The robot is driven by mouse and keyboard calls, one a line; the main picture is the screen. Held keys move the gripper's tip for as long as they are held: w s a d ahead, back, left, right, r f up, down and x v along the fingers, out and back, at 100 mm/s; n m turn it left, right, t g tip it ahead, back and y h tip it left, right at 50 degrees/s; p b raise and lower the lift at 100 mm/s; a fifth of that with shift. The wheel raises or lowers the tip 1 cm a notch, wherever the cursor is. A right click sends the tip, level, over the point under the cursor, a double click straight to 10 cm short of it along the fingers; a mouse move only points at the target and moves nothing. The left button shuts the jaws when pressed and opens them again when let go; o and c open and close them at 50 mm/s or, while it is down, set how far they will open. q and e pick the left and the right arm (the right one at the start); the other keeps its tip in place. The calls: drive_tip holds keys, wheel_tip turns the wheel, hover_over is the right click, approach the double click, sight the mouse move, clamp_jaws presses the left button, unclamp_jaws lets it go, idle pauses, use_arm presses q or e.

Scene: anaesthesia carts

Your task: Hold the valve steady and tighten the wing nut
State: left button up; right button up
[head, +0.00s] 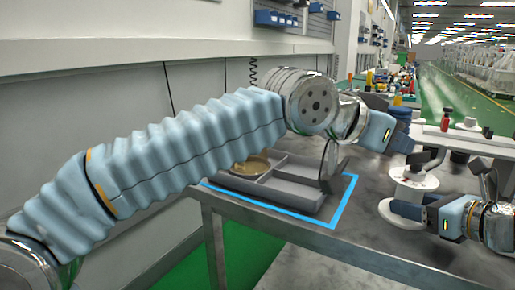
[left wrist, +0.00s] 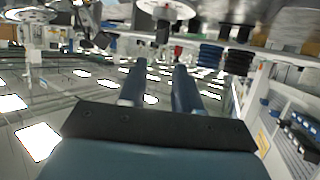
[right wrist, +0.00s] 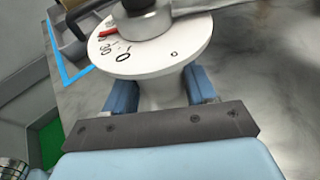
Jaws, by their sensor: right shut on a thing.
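The valve shows in the head view as a white round dial (head: 413,181) on a narrower white body. A dark wing nut (head: 432,161) sits on its top. My right gripper (head: 408,208) is shut on the valve body below the dial. In the right wrist view its fingers lie on both sides of the white body, and the dial (right wrist: 165,48) shows numbers and a red mark. A grey hub (right wrist: 145,24) sits on the dial; the nut above is cut off. My left gripper (head: 403,138) is above the valve, apart from it. Its fingers (left wrist: 160,78) are parted and empty.
A grey divided tray (head: 270,190) with a brass-coloured round part (head: 251,166) lies inside blue tape on the table. A dark upright piece (head: 329,168) stands at its right end. A white surface behind holds a red bottle (head: 446,119). Bare table (head: 365,225) lies between tray and valve.

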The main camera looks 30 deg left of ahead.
use_arm(q)
drive_tip(key=a+f+t+y, duration=0.1)
drive_tip(key=a+f, duration=0.2)
drive_tip(key=a, duration=0.9)
drive_tip(key=s+a+f+y, duration=0.1)
drive_tip(key=a+f, duration=0.2)
drive_tip(key=a, duration=0.9)
drive_tip(key=shift+a+t, duration=0.15)
drive_tip(key=shift+t, duration=0.25)
